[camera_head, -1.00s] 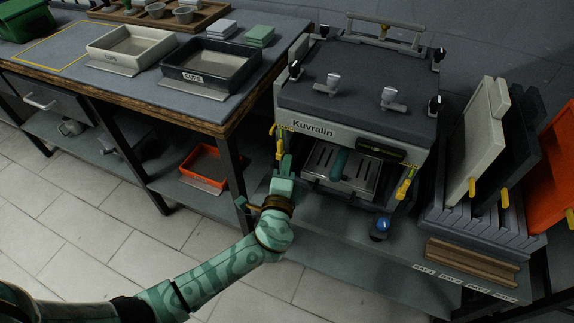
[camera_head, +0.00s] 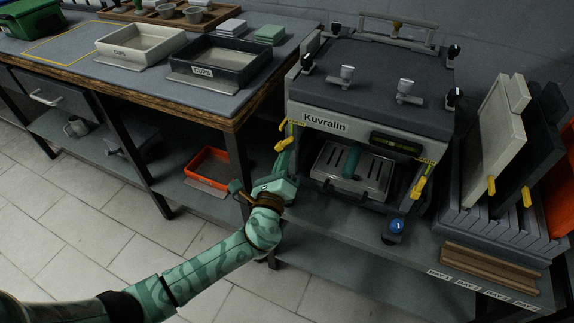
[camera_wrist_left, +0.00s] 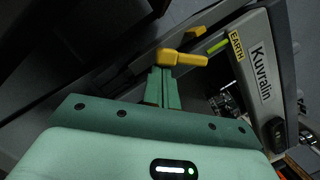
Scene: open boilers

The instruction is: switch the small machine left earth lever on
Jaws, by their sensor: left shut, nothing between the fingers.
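The small machine (camera_head: 350,75), marked Kuvralin, stands on the bench. Its left earth lever (camera_head: 282,145) is a yellow handle on the front left side. The handle slants down and outward to the left. In the left wrist view the yellow lever (camera_wrist_left: 185,59) lies across the fingertips, beside the EARTH label (camera_wrist_left: 236,46). My left gripper (camera_head: 286,162) is shut and empty, its tips against or just under the handle; exact contact is hard to tell. It also shows in the left wrist view (camera_wrist_left: 161,85). My right gripper is out of view.
A second yellow lever (camera_head: 418,187) hangs at the machine's front right. A blue-topped knob (camera_head: 396,226) stands below it. The left table (camera_head: 235,120) ends close to the machine. An orange tray (camera_head: 208,168) sits on the shelf beneath. Upright panels (camera_head: 495,130) stand at the right.

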